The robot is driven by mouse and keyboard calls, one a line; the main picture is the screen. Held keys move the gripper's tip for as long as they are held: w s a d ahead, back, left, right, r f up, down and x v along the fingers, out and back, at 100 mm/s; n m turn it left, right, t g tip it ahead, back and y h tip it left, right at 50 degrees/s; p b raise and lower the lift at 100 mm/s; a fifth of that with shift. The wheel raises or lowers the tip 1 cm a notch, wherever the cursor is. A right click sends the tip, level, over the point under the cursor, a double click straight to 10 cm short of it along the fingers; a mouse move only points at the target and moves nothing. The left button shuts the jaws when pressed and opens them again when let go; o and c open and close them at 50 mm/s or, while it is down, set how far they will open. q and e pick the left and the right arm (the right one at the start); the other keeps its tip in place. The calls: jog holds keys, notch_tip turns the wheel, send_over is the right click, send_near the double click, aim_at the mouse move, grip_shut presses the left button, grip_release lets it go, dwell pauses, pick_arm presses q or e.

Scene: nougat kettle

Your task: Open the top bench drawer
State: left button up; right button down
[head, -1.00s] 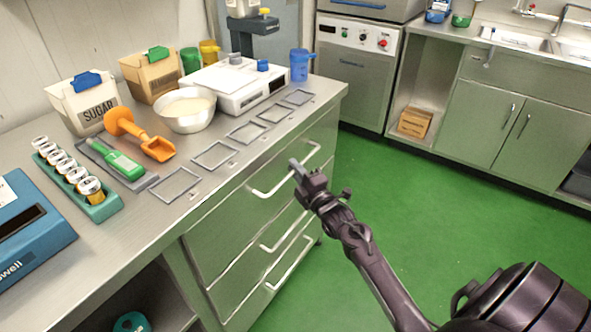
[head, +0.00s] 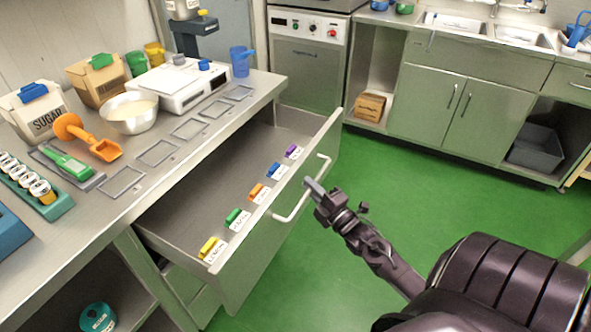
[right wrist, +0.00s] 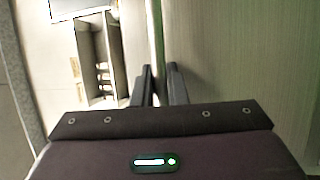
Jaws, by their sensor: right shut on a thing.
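The top bench drawer (head: 255,250) is pulled well out from under the worktop, with its inside in view. Its pale bar handle (head: 286,217) is on the front panel. My right gripper (head: 314,188) is at the handle and shut on it. In the right wrist view the handle bar (right wrist: 157,35) runs between the two fingers of the gripper (right wrist: 160,88). Several coloured clips with white labels, such as the yellow clip (head: 209,246) and the green clip (head: 236,216), lie along the drawer's front inside. My left gripper is not in view.
The green floor (head: 400,190) is clear right of the drawer.

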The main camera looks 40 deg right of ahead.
jog(key=s+d+p, duration=0.3)
jog(key=s+d, duration=0.2)
jog(key=s, duration=0.8)
jog(key=shift+d, duration=0.15)
jog(key=shift+f, duration=0.1)
jog(key=c, duration=1.5)
grip_release()
jog(key=shift+o, duration=0.2)
jog(key=s+f+b, duration=0.1)
jog(key=s, duration=0.6)
jog(key=shift+s+f, duration=0.15)
jog(key=shift+s, duration=0.2)
